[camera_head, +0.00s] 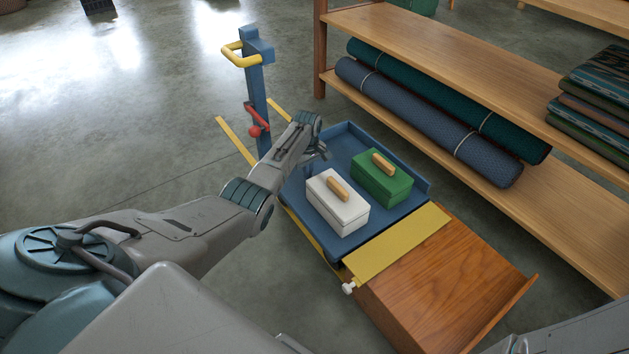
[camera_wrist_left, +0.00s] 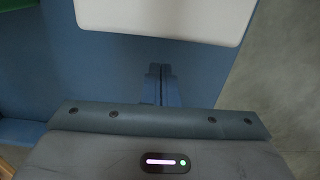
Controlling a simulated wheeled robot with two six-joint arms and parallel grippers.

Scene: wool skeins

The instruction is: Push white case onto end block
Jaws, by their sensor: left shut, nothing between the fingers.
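The white case (camera_head: 340,218), with a tan handle, sits on the blue tray of a lift cart (camera_head: 420,186), at the end by the wooden end block (camera_head: 440,285). A yellow plate (camera_head: 398,246) lies between the tray and the block's wooden top. My left gripper (camera_head: 316,160) is low over the tray, on the side of the white case away from the block. In the left wrist view its fingers (camera_wrist_left: 161,84) are together and empty, with the white case (camera_wrist_left: 165,15) just ahead. A small gap seems to show between them. My right gripper is out of view.
A green case (camera_head: 382,179) stands on the tray beside the white one. The cart has a blue post (camera_head: 258,95) with a yellow handle and red lever. A wooden shelf (camera_head: 480,75) with rolled mats runs along the right. The floor at left is clear.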

